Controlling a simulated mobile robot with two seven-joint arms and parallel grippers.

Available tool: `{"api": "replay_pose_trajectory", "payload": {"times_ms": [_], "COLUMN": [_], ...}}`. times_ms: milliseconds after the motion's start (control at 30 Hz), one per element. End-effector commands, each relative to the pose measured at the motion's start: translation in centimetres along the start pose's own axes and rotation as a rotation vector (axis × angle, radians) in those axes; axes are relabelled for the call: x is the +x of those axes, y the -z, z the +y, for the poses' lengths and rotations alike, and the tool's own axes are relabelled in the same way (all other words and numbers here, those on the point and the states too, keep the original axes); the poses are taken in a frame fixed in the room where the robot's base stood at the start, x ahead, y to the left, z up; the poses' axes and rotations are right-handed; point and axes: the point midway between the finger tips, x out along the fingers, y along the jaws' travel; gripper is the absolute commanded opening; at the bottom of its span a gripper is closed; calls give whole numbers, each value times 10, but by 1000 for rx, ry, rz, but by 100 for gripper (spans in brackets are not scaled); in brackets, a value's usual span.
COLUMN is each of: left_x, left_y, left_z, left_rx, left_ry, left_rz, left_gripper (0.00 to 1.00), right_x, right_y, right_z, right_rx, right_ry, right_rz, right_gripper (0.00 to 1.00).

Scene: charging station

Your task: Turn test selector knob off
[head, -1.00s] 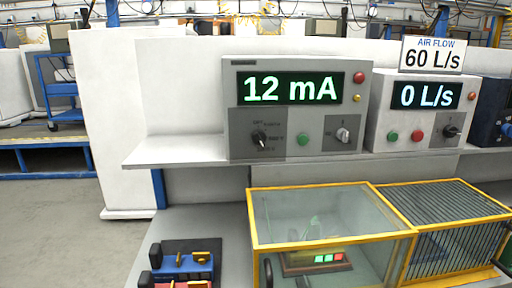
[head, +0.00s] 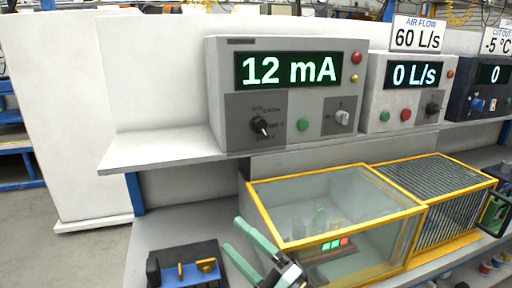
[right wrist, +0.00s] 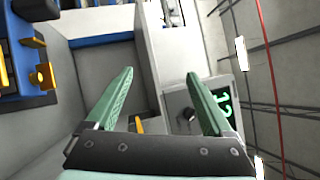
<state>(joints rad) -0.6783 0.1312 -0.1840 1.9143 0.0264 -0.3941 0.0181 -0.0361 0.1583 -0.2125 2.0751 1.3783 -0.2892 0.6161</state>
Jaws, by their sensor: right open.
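The black selector knob (head: 260,125) sits on a dark grey panel at the lower left of the meter box (head: 222,75) reading 12 mA. Its white pointer mark is toward the lower right; the labels around it are too blurred to read. My right gripper (head: 234,235), with green fingers, is open and empty, below the knob and in front of the shelf, apart from it. In the right wrist view the open fingers (right wrist: 160,75) are spread, with a knob (right wrist: 190,113) partly behind the right finger. My left gripper is not in view.
A white shelf (head: 165,152) carries the box; its edge lies between gripper and knob. Below stands a yellow-framed clear case (head: 310,195). A second meter box (head: 375,105) reading 0 L/s stands to the right. A blue and black fixture (head: 190,272) is at bottom left.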

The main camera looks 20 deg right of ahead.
Motion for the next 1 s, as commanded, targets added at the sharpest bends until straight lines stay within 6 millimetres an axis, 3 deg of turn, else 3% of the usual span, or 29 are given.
{"api": "replay_pose_trajectory", "payload": {"times_ms": [33, 100, 333, 500, 633, 833, 1000], "left_x": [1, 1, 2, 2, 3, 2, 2], "left_y": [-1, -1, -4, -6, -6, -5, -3], "left_z": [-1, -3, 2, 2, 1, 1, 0], "left_rx": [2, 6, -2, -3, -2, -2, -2], "left_ry": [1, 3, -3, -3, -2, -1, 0], "left_rz": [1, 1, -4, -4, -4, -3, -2], "left_gripper": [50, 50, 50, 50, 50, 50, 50], "right_x": [10, 20, 42, 55, 61, 69, 90], "right_y": [8, 26, 83, 120, 135, 144, 156], "right_z": [-22, -43, -88, -99, -98, -98, -104], "right_rx": [101, 262, 770, 1110, 1268, 1329, 1326], "right_ry": [77, 164, 389, 493, 528, 540, 540], "right_rz": [13, 54, 162, 239, 279, 296, 294], "right_gripper": [86, 86, 86, 86, 86, 86, 86]}}
